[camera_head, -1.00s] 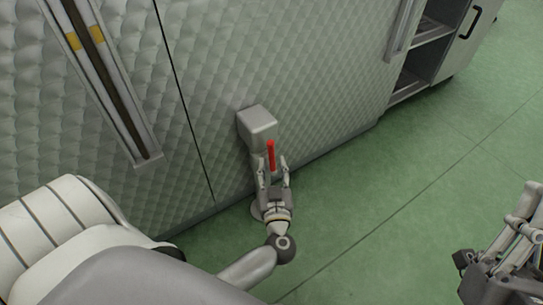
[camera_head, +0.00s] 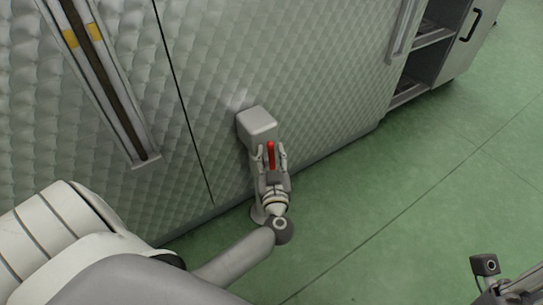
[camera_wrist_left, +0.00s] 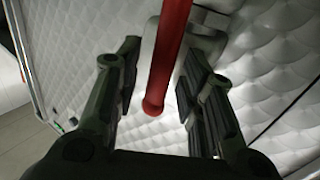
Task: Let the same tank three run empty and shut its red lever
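The red lever (camera_head: 271,153) hangs in front of a grey outlet box (camera_head: 258,124) low on the quilted tank wall. My left gripper (camera_head: 271,160) is at the lever, with one finger on each side of it. In the left wrist view the lever (camera_wrist_left: 166,60) comes down between the two open fingers (camera_wrist_left: 160,85), with a gap on both sides. A strip gauge (camera_head: 108,85) with a dark centre and yellow marks is on the tank at upper left. Part of my right gripper (camera_head: 487,266) shows at the lower right edge; its fingers cannot be made out.
The quilted tank wall (camera_head: 310,80) fills the upper part of the head view. An open grey cabinet (camera_head: 425,55) with shelves and a black-handled door stands at upper right. The green floor (camera_head: 420,200) is clear at right.

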